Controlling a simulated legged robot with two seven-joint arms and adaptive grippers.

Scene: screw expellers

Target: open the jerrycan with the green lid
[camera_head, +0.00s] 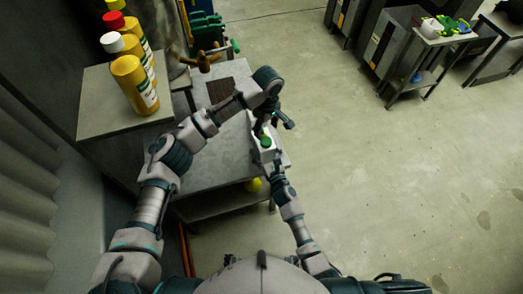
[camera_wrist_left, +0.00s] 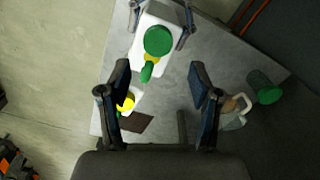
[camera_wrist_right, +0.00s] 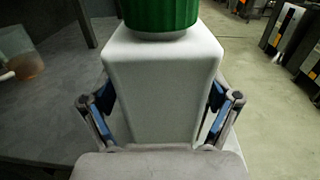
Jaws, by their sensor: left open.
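The white jerrycan (camera_head: 262,157) stands at the right edge of the grey table, its green lid (camera_head: 266,142) on top. In the left wrist view the round green lid (camera_wrist_left: 158,41) sits on the jerrycan, with small yellow and green parts beside it. My left gripper (camera_wrist_left: 162,92) is open and empty, above and beyond the lid in the head view. My right gripper (camera_wrist_right: 160,110) has its fingers on both sides of the jerrycan's white body (camera_wrist_right: 162,85), pads against it below the green lid (camera_wrist_right: 160,12). Its fingertips are partly hidden.
Yellow bottles (camera_head: 135,85) with red and white caps stand on a raised grey surface at left. A dark brown plate (camera_head: 220,90) lies on the table (camera_head: 215,160). A container with a yellow lid (camera_wrist_left: 128,102) and a clear vessel (camera_wrist_left: 235,112) are nearby. The floor at right is open.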

